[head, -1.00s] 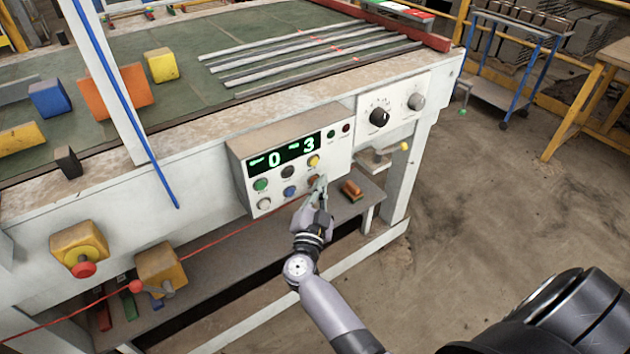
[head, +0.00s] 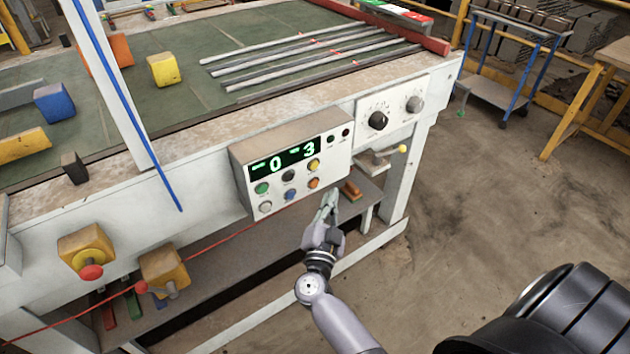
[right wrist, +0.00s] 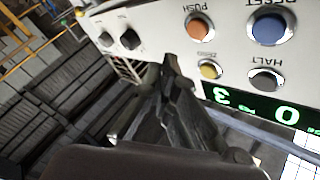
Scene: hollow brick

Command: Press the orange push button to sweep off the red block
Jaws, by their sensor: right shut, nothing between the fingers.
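The orange push button (head: 313,183) is at the lower right of the control panel (head: 240,170). It shows in the right wrist view beside the word PUSH (right wrist: 200,27). My right gripper (head: 330,198) is shut and empty, below and right of the button and apart from it. Its dark fingers (right wrist: 172,75) also show in the right wrist view. An orange-red block (head: 121,48), the reddest block in view, stands on the green table top (head: 210,95) near its far side, partly hidden by a white post. My left gripper is not in view.
A yellow block (head: 163,69), a blue block (head: 54,103) and a yellow bar (head: 24,145) are on the table top. Other buttons surround the orange one. A yellow-tipped lever (head: 402,149) sticks out to the right.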

